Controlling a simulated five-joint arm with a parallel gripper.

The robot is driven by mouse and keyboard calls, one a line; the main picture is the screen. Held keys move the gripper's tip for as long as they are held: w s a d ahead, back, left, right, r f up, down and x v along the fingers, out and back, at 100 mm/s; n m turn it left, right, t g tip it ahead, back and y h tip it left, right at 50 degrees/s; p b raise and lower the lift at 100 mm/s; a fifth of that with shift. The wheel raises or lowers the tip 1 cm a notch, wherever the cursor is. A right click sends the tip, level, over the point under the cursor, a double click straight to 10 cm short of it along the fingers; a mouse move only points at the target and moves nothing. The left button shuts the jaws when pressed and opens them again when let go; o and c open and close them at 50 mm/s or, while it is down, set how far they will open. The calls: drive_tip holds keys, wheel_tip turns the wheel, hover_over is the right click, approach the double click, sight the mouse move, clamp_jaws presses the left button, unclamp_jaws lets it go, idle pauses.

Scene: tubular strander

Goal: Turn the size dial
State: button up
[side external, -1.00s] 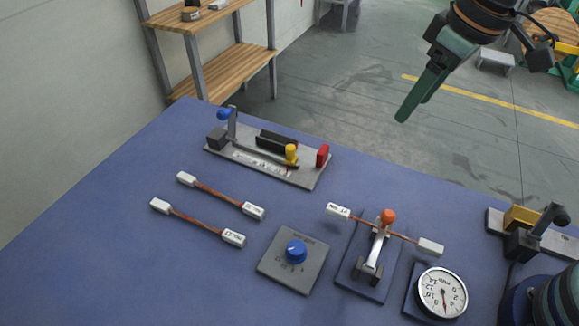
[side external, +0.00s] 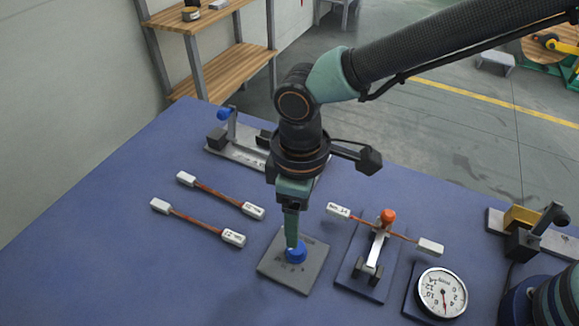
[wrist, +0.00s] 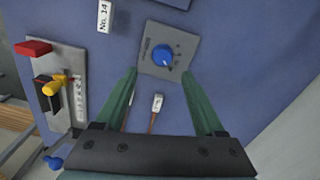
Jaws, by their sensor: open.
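The size dial is a blue knob (side external: 296,254) on a square grey plate (side external: 306,277) lying on the blue table. My gripper (side external: 291,243) points down at the knob, and its fingers overlap the knob's far left side in the side view. In the wrist view the knob (wrist: 163,55) shows whole, with a white pointer mark and markings beside it. There, my gripper's two green fingers (wrist: 163,72) are spread wide, with the knob between and slightly beyond their tips. Nothing is held. Whether a finger touches the knob cannot be told.
A clamp fixture (side external: 375,250) with an orange knob holds a wire sample right of the dial. A round gauge (side external: 442,293) stands farther right. Two wire samples (side external: 205,225) lie to the left. A grey fixture (side external: 235,150) sits behind, partly hidden by my arm. The front left table is clear.

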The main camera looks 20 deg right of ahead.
wheel_tip(320, 180, down, 8)
drive_tip(key=shift+s+a+f, duration=0.1)
drive_tip(key=shift+s, duration=0.05)
idle(0.3)
clamp_jaws()
